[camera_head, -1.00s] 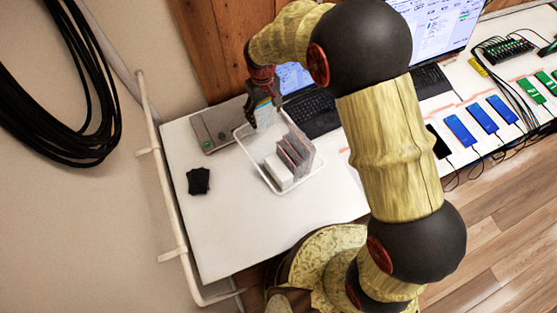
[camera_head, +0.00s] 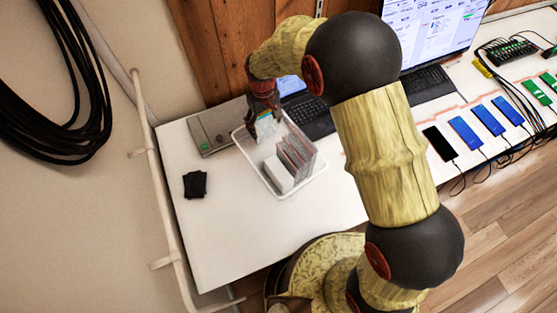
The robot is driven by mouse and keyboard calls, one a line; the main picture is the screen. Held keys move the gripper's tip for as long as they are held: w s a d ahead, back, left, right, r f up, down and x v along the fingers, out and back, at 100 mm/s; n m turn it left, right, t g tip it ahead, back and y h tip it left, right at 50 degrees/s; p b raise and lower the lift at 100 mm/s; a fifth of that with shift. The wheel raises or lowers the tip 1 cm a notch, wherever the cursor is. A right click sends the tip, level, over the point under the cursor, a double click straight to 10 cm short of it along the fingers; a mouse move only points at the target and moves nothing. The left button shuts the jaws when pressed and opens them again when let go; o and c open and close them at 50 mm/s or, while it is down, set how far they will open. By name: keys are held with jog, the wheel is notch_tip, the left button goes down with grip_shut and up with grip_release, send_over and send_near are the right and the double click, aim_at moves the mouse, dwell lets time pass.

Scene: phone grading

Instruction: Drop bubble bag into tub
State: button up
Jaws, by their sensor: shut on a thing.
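The tub (camera_head: 306,180) is a clear, white-rimmed container on the white table, left of the laptop. My gripper (camera_head: 264,112) is over the far left part of the tub, pointing down. It is shut on a pale, bluish bag (camera_head: 265,128), which I take to be the bubble bag. The bag hangs at or just inside the tub's far end; I cannot tell whether it touches the bottom. Several upright greyish-pink sleeves (camera_head: 297,155) and a white box (camera_head: 278,174) stand in the tub's nearer part.
A grey flat device (camera_head: 213,128) lies left of the tub. A black folded cloth-like item (camera_head: 195,184) lies on the table's left. The laptop (camera_head: 425,85) stands behind my arm. Several phones (camera_head: 467,132) with cables lie at right. The table front is clear.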

jog(key=shift+r, duration=0.1)
jog(key=o, duration=1.1)
jog(key=shift+o, duration=0.5)
notch_tip(320, 180, up, 12)
jog(key=shift+f, duration=0.1)
jog(key=s+d+r+m+t, duration=0.2)
jog(key=s+d+r+m, duration=0.1)
jog(key=s+d+r, duration=0.6)
jog(key=s+d+r+m+t, duration=0.3)
jog(key=s+d+r, duration=0.7)
jog(key=s+d, duration=0.5)
jog(key=shift+s+d+m+t, duration=0.15)
jog(key=shift+d+m+t, duration=0.15)
jog(key=shift+d+m, duration=0.5)
